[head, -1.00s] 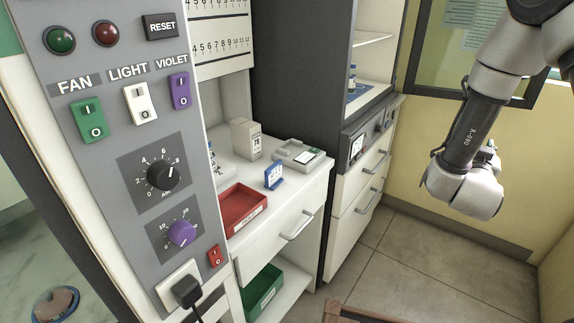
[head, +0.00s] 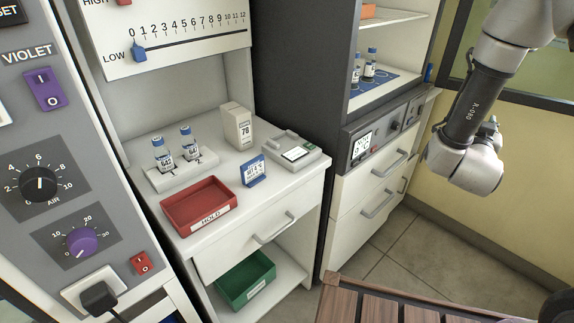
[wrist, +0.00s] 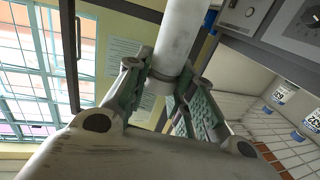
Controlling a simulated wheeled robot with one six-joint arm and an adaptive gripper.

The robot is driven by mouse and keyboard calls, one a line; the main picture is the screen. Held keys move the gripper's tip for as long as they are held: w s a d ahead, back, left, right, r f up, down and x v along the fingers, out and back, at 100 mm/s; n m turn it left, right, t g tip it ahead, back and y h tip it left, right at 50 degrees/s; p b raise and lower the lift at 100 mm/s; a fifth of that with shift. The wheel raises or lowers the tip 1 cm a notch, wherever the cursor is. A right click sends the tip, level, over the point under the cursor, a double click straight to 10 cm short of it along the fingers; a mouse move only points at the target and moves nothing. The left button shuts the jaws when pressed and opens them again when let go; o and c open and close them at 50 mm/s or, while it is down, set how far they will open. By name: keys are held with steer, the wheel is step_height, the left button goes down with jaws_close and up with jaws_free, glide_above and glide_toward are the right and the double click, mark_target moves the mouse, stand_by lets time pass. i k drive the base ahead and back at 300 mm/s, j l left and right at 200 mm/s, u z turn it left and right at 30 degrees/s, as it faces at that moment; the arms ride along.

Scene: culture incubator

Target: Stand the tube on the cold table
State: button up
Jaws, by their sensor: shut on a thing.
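In the wrist view my gripper (wrist: 160,88) is shut on a pale, whitish cylinder (wrist: 178,40), which appears to be the tube. It runs up from between the fingers and out of the top edge; no cap or label shows on it. In the head view my arm hangs at the right, apart from the furniture, and its end hides the fingers and the held thing. A blue mat with ring marks (head: 385,87) lies inside the tall cabinet, with blue-capped vials (head: 370,66) standing on it. Whether this mat is the cold table, I cannot tell.
Left of the cabinet, a white counter bears a rack with two vials (head: 175,176), a red HOLD tray (head: 190,222), a blue sign (head: 253,171), a box marked 78 (head: 237,126) and a small device (head: 280,150). A green tray (head: 245,290) sits below. A wooden-slatted surface (head: 385,305) is at front.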

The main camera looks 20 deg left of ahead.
mark_target(264, 166)
steer(key=i+l+u, duration=0.1)
steer(key=l+u, duration=0.65)
steer(key=l, duration=0.25)
steer(key=l+u, duration=0.4)
steer(key=j+u, duration=0.25)
steer(key=i+j, duration=0.15)
steer(key=j, duration=0.2)
steer(key=i+j, duration=0.15)
steer(key=j, duration=0.2)
